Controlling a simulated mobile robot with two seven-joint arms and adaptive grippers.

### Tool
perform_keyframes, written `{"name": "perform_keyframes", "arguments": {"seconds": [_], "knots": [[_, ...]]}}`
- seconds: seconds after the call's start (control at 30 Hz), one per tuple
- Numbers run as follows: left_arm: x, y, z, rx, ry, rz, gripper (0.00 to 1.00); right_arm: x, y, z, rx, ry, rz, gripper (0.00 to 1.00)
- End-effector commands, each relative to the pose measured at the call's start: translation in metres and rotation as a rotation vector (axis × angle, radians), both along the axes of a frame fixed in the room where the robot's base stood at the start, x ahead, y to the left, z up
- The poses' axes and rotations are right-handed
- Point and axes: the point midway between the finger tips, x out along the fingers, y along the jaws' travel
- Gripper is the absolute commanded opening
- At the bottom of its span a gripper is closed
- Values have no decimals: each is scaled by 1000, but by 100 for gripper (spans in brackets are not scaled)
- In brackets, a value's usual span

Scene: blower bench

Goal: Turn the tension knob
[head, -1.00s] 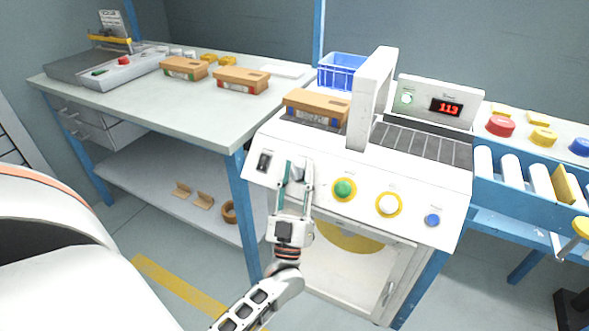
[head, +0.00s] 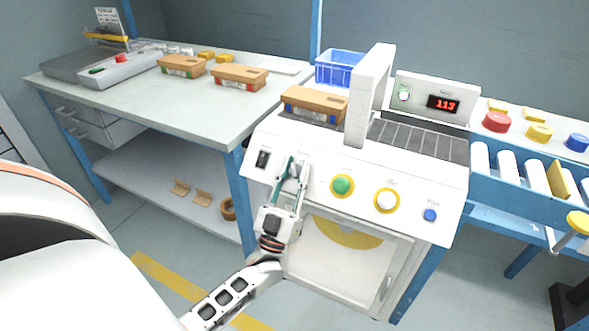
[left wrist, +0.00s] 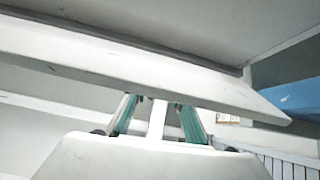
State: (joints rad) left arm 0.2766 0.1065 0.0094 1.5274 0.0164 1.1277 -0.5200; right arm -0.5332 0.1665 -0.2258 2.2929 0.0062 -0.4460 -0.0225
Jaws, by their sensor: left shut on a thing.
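The tension knob (head: 293,169) is a small pale knob on the sloping white front panel of the machine (head: 325,160), between the rocker switch and the green button. My left gripper (head: 291,173) is shut on it, with a teal-lined finger on each side. The fingers hide much of the knob, so I cannot read its setting. In the left wrist view, my left gripper (left wrist: 160,115) has its two teal fingers on either side of a narrow white piece, under the panel's edge. My right gripper is not in view.
A black rocker switch (head: 262,159) is just left of my fingers. A green button (head: 342,185), a white button (head: 386,201) and a small blue button (head: 430,215) are to the right. A display (head: 443,103) reads 113. The workbench (head: 150,108) is at left, the roller conveyor (head: 510,170) at right.

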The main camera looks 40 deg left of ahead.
Motion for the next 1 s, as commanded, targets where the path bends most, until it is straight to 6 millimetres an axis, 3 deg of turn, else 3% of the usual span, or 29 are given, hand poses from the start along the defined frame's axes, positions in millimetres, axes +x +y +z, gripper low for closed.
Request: {"name": "perform_keyframes", "arguments": {"seconds": [0.5, 1.0], "knots": [[1, 0, 1, 289, 68, -294, 3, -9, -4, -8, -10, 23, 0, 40], [1, -1, 1, 397, 94, -410, 3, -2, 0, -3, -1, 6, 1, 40]]}}
